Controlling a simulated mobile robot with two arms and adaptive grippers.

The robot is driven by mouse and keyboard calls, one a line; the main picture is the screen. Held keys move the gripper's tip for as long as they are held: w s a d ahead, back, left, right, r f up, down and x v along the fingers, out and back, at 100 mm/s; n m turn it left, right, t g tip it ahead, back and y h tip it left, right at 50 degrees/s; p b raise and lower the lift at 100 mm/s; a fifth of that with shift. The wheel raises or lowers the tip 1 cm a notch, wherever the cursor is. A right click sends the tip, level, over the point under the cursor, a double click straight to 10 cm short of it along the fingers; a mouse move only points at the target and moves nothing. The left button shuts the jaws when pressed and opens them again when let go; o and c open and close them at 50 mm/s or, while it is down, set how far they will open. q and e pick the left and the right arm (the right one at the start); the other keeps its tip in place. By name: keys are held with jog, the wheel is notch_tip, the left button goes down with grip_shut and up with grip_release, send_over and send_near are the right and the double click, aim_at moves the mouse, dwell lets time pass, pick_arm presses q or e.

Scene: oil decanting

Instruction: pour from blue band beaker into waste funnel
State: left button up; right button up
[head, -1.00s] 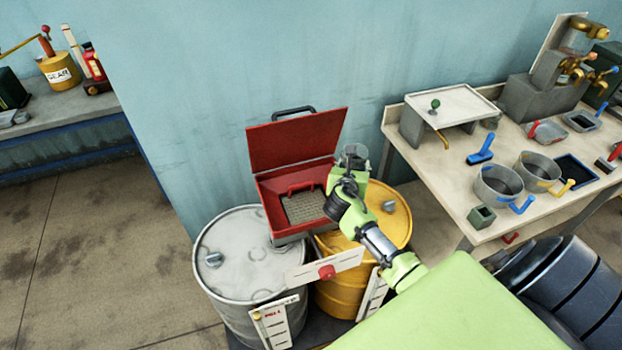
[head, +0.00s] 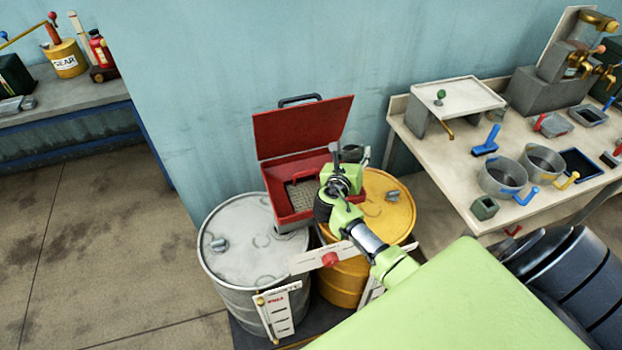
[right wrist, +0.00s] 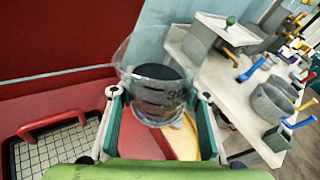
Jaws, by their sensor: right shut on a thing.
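My right gripper (head: 345,172) is shut on a clear beaker (right wrist: 152,88) with graduation marks and dark liquid in it. No blue band can be made out on it. In the head view the beaker (head: 354,153) is partly hidden behind the gripper. The red waste funnel (head: 277,187) is a box with its lid raised, a grate inside and a red handle. It sits over the drums, and the gripper is at its right side. My left gripper is not in view.
A grey drum (head: 240,250) and a yellow drum (head: 392,215) stand below the funnel. A workbench (head: 455,180) at the right carries pots, a small raised stand and brass taps. A blue wall is behind. Open floor lies at the left.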

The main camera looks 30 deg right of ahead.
aim_at(344, 153)
jog(key=shift+w+a+f+n+t+h+b, duration=0.25)
jog(key=shift+a+n+h+b, duration=0.45)
jog(key=shift+b, duration=1.4)
jog(key=shift+w+a+f+n+t+h+b, duration=0.25)
jog(key=shift+a+n+h+b, duration=0.45)
jog(key=shift+b, duration=1.35)
notch_tip(344, 153, up, 2)
jog(key=shift+d+r+n+p, duration=0.15)
jog(key=shift+n+p, duration=0.15)
jog(key=shift+n, duration=0.2)
jog(key=shift+r+h, duration=0.25)
jog(key=shift+h, duration=0.05)
jog(key=shift+n+b, duration=0.3)
jog(key=shift+r+n+t+b, duration=0.2)
jog(key=shift+n+t+b, duration=0.1)
jog(key=shift+b, duration=0.05)
jog(key=shift+r+n+t+b, duration=0.25)
jog(key=shift+n+t+b, duration=0.05)
jog(key=shift+b, duration=0.05)
jog(key=shift+h, duration=0.3)
jog(key=shift+r, duration=0.15)
